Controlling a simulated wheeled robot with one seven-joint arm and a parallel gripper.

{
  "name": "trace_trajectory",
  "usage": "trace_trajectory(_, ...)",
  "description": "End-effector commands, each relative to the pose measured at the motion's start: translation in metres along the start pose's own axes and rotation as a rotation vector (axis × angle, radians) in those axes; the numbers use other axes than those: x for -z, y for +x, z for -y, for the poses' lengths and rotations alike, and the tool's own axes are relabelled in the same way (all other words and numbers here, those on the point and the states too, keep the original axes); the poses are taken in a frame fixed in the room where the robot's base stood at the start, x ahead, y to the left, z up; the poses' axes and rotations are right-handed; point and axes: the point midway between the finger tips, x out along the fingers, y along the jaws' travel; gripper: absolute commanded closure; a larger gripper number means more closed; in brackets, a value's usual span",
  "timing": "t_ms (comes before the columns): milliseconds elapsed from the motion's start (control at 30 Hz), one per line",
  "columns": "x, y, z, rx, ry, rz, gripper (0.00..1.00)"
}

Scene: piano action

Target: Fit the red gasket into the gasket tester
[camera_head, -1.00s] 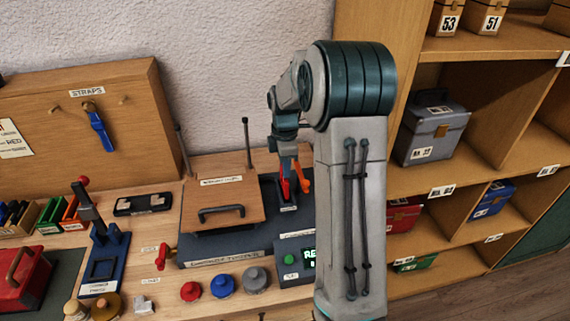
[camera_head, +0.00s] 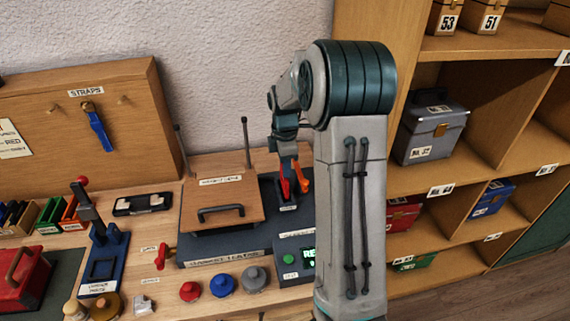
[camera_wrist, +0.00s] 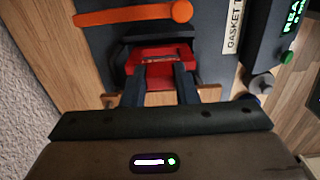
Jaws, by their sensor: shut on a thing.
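The gasket tester has a dark blue base (camera_head: 225,252) with a wooden lid panel, and its label shows in part in the wrist view (camera_wrist: 234,28). My gripper (camera_head: 288,178) is at the tester's right end, pointing down beside an orange lever (camera_head: 301,176). In the wrist view my gripper (camera_wrist: 160,76) has its two dark fingers shut on the red gasket (camera_wrist: 161,55). The gasket lies within a dark frame-like holder on the tester. I cannot tell whether it is fully seated. The orange lever also shows in the wrist view (camera_wrist: 135,14), beyond the gasket.
Red, blue and grey knobbed pieces (camera_head: 222,285) stand in front of the tester. A screen with a green button (camera_head: 289,259) is at its front right. A blue press (camera_head: 104,255) stands to the left. Shelves with boxes (camera_head: 432,130) fill the right.

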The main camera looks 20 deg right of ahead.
Motion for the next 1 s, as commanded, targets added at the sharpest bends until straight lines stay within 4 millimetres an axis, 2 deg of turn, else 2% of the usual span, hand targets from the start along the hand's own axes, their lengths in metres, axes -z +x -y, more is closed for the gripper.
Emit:
trace_trajectory(367,0.000,0.002,0.000,0.000,0.000,0.000,1.00)
trace_trajectory(1000,0.000,0.015,0.000,0.000,0.000,0.000,1.00)
